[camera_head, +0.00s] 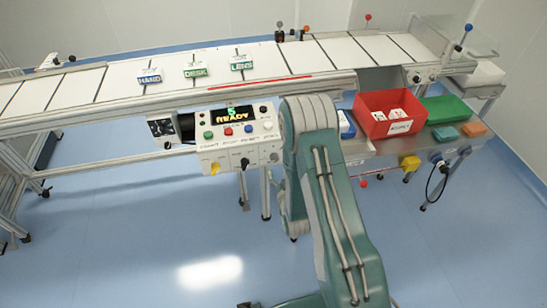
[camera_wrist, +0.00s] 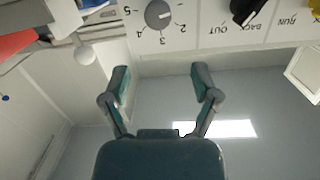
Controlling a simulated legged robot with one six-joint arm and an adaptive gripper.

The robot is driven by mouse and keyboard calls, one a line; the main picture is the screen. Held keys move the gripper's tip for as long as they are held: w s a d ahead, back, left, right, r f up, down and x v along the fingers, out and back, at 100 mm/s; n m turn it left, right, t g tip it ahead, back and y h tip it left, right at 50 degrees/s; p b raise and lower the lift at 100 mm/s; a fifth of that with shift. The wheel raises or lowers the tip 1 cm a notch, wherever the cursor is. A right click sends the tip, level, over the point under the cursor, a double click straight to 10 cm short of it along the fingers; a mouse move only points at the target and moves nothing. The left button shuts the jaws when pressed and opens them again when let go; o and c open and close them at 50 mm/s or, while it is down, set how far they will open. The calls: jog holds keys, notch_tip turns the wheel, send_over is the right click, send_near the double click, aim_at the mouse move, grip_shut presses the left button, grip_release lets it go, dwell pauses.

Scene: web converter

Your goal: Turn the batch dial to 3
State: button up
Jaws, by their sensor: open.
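The batch dial (camera_wrist: 158,15) is a round grey knob on a white panel at the top of the wrist view. Upside-down numbers 2, 3, 4 and 5 run around its lower side, with the 3 below its middle. A pale mark shows on the knob, but I cannot tell for sure which number it points to. My gripper (camera_wrist: 160,76) is open and empty, its two fingers spread apart below the dial in the picture and not touching it. In the head view my arm hides the gripper, and I cannot make out the dial.
The control box (camera_head: 238,137) has a lit READY display (camera_head: 231,116) and coloured buttons. A conveyor (camera_head: 130,85) runs behind. A red bin (camera_head: 389,113) stands right of my arm. The blue floor in front is open.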

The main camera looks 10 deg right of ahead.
aim_at(275, 161)
jog(key=shift+t, duration=0.5)
jog(key=w+f, duration=0.1)
jog(key=w, duration=0.2)
jog(key=w+f, duration=0.1)
jog(key=w, duration=0.1)
jog(key=w+f, duration=0.1)
jog(key=w, duration=0.2)
jog(key=shift+w, duration=0.3)
grip_shut()
